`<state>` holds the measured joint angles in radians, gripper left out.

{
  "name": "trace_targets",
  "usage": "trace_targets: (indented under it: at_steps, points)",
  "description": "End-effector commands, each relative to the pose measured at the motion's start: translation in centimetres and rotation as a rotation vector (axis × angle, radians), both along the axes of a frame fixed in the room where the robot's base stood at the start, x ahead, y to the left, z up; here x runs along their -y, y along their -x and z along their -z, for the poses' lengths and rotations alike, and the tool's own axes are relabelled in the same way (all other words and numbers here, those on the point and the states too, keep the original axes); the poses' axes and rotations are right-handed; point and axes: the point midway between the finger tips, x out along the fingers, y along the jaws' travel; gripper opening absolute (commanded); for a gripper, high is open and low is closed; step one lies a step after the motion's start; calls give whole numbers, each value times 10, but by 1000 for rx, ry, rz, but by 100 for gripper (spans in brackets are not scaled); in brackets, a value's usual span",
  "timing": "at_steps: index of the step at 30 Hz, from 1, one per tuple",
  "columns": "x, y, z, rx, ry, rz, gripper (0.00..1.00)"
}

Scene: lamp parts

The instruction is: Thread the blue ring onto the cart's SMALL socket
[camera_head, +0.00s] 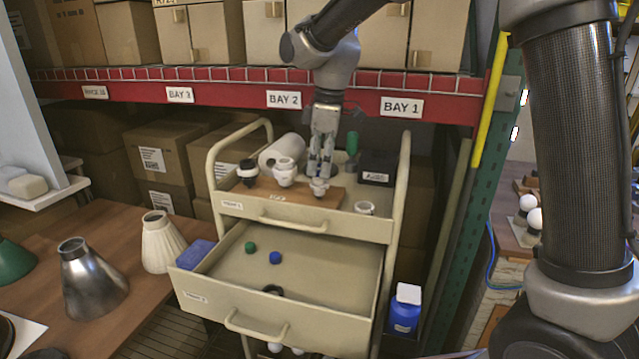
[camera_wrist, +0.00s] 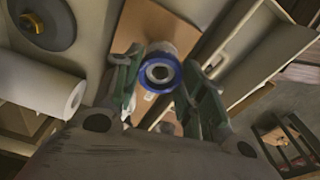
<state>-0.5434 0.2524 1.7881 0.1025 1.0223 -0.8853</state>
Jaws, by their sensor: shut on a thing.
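My gripper (camera_head: 322,172) points down over the right end of the wooden board on the cart top. It is shut on the blue ring (camera_wrist: 148,82), which shows between the fingertips in the wrist view. The small white socket (camera_head: 319,188) stands directly below the fingers. In the wrist view, a white round part shows through the ring's opening. The ring lies in line with the socket, at or just above its top; I cannot tell whether they touch. In the head view the fingers hide most of the ring.
A larger white socket (camera_head: 285,174) and a socket with a black collar (camera_head: 248,172) stand left on the board (camera_head: 268,190). A white roll (camera_head: 285,147) and dark box (camera_head: 377,168) lie behind. The open drawer (camera_head: 325,275) holds small green and blue pieces and a black ring.

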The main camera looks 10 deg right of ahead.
Motion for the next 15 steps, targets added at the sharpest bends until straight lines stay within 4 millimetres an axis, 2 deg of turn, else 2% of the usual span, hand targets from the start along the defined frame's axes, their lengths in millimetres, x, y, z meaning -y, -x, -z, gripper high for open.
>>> trace_targets:
  at_steps: [5,15]
  points:
    - [0,0,7,1,-1,0,31]
    - [0,0,8,1,-1,0,31]
